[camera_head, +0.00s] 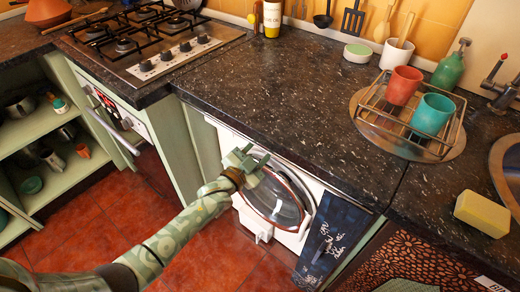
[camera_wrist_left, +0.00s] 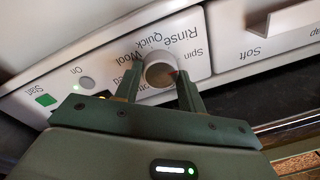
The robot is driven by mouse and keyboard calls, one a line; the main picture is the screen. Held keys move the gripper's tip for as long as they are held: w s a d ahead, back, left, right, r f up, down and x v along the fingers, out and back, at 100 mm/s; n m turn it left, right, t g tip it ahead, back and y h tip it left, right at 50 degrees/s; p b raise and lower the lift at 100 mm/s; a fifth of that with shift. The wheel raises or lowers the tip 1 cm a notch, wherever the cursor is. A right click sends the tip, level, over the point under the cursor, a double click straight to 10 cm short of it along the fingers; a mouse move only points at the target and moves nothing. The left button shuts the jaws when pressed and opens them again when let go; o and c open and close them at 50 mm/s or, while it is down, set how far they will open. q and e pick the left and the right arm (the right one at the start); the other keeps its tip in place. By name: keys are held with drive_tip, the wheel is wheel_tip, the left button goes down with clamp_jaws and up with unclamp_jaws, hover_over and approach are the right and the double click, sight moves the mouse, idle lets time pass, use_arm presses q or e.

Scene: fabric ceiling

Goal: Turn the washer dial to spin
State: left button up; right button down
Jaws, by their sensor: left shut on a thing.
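My left gripper (camera_wrist_left: 162,78) is shut on the dial, a finger on each side. In the head view my left gripper (camera_head: 258,162) is at the top of the washer and hides the dial. My right gripper is not in view.
The counter edge (camera_head: 290,150) overhangs just above my left gripper. A green Start button (camera_wrist_left: 46,100) and a round On button (camera_wrist_left: 86,83) sit on the panel. Open floor lies in front.

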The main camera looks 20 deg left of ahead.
use_arm(q)
drive_tip(key=shift+f, duration=0.15)
drive_tip(key=o, duration=1)
drive_tip(key=shift+s, duration=0.1)
drive_tip(key=p+v, duration=0.4)
drive_tip(key=v, duration=1.2)
drive_tip(key=shift+a, duration=0.15)
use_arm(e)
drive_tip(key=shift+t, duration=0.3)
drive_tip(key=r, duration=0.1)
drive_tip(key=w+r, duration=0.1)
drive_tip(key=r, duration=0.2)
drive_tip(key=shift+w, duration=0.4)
